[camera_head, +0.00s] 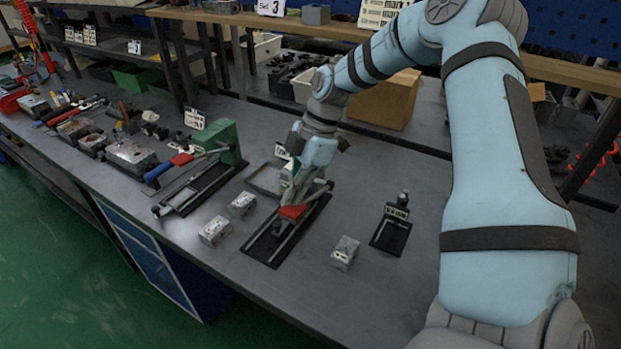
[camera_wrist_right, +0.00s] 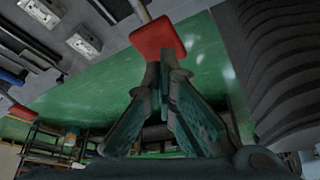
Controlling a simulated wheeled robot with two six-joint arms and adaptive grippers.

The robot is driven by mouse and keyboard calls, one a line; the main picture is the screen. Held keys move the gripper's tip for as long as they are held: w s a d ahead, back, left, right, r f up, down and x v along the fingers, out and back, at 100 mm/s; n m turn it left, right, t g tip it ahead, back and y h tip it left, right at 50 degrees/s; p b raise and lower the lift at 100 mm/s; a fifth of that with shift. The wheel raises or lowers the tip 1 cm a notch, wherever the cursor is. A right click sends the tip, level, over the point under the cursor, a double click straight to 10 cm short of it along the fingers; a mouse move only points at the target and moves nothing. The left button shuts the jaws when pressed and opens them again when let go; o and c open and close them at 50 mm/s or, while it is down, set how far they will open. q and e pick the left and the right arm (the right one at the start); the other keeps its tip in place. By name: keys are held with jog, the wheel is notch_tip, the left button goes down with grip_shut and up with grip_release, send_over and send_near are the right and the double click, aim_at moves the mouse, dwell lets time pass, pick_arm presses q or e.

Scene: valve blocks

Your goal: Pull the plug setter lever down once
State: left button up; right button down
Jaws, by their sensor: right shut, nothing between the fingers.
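The plug setter stands on the grey workbench in the head view, on a black base (camera_head: 262,247). Its lever ends in a red grip (camera_head: 292,212). My right gripper (camera_head: 297,192) points down at this lever and hides much of the device behind it. In the right wrist view the red grip (camera_wrist_right: 158,38) lies just beyond the tips of my right gripper (camera_wrist_right: 163,72). Its fingers are closed together with nothing between them. Tips and grip look very close or touching; I cannot tell which. My left gripper is not in view.
Metal valve blocks (camera_head: 215,231) lie left of the plug setter, and another block (camera_head: 344,253) lies right of it. A small black stand (camera_head: 391,236) is further right. A green press (camera_head: 222,138) with a lever stands to the left. A cardboard box (camera_head: 385,100) is behind.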

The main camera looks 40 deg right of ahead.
jog(key=shift+f+b, duration=4.4)
jog(key=shift+f, duration=0.85)
notch_tip(320, 180, up, 14)
jog(key=p, duration=1)
jog(key=shift+f+p, duration=0.1)
jog(key=shift+p, duration=0.3)
jog(key=shift+f, duration=0.1)
jog(key=shift+a+f, duration=0.1)
